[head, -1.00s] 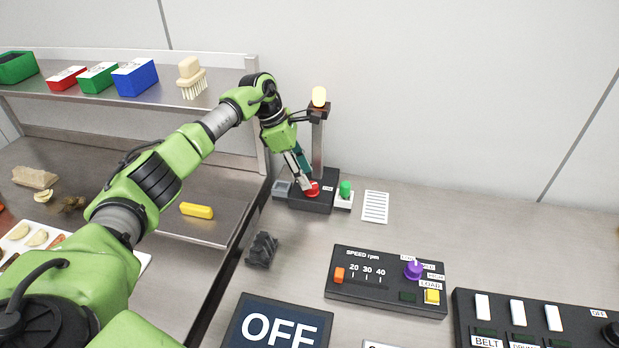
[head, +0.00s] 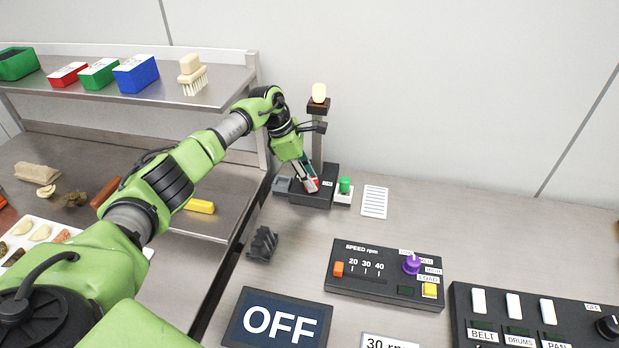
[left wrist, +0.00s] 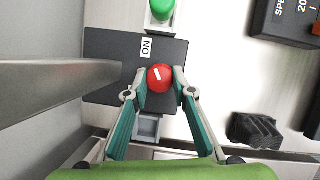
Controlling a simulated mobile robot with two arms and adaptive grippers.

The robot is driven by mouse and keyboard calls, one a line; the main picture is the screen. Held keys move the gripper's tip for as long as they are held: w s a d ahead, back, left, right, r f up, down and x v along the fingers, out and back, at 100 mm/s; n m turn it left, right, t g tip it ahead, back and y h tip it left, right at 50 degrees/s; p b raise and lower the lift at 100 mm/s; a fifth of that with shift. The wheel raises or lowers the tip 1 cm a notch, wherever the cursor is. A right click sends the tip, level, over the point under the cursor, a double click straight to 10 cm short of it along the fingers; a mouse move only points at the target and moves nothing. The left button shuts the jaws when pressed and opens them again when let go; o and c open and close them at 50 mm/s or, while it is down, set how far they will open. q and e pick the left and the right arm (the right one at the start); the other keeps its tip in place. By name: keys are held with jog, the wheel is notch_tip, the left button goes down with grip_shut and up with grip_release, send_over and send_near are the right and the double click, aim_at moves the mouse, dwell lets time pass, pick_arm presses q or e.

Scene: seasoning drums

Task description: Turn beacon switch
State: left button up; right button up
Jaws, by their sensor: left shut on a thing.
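The beacon switch is a red round knob (left wrist: 160,78) with a white mark, on a dark base box (left wrist: 105,55) with an "ON" label (left wrist: 146,47). In the left wrist view the white mark is slanted and does not point straight at the label. My left gripper (left wrist: 160,90) is shut on the knob, one finger at each side. In the head view my left gripper (head: 312,186) reaches down onto the box and hides most of the knob. The beacon lamp (head: 319,93) is a pale yellow cap on a post above the box. My right gripper is not in view.
A green button (head: 345,185) stands right of the box, with a white label sheet (head: 374,201) beyond it. A small dark ridged block (head: 262,244), the speed panel (head: 350,262) and an OFF screen (head: 240,325) lie nearer. A metal shelf (head: 215,88) stands at left.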

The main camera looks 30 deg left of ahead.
pick_arm(q)
jog(key=n+t+p, duration=0.1)
jog(key=n, duration=0.1)
jog(key=shift+r+n+y, duration=0.1)
jog(key=shift+n+y, duration=0.2)
jog(key=shift+n, duration=0.1)
jog(key=n+t+y, duration=0.1)
jog(key=n, duration=0.2)
jog(key=shift+s+d, duration=0.1)
jog(key=n+y, duration=0.1)
jog(key=n, duration=0.2)
jog(key=shift+d, duration=0.1)
jog(key=shift+n+t+y+b, duration=0.3)
jog(key=shift+n+y+b, duration=0.15)
jog(key=shift+n, duration=1.05)
jog(key=o, duration=1.1)
jog(key=v, duration=1.2)
jog(key=shift+d, duration=0.2)
